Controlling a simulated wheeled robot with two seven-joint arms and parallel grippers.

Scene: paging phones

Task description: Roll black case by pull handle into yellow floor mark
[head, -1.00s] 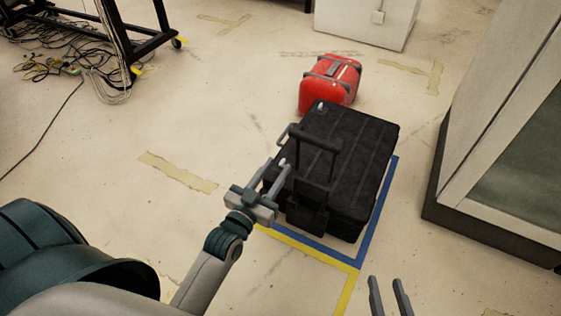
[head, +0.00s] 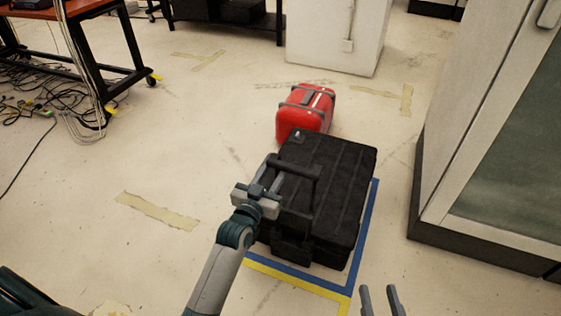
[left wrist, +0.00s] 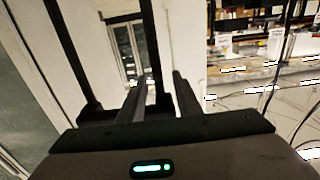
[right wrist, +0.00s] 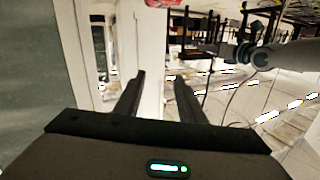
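The black case (head: 335,200) stands in the middle of the head view, inside a blue floor outline (head: 369,222). Its pull handle (head: 300,169) is raised at the near left side. The yellow floor mark (head: 305,286) runs along the near side of the blue line, partly out of frame. My left gripper (head: 268,184) is at the left end of the handle, its fingers apart. In the left wrist view, the handle bar (left wrist: 112,113) lies at the fingers (left wrist: 162,95); a firm grip does not show. My right gripper (head: 380,300) is open and empty, right of the yellow mark.
A red case (head: 305,111) stands just behind the black one. A large cabinet (head: 485,135) stands close on the right. A wheeled table (head: 105,45) and loose cables (head: 35,108) are at the upper left. The floor at left is mostly clear.

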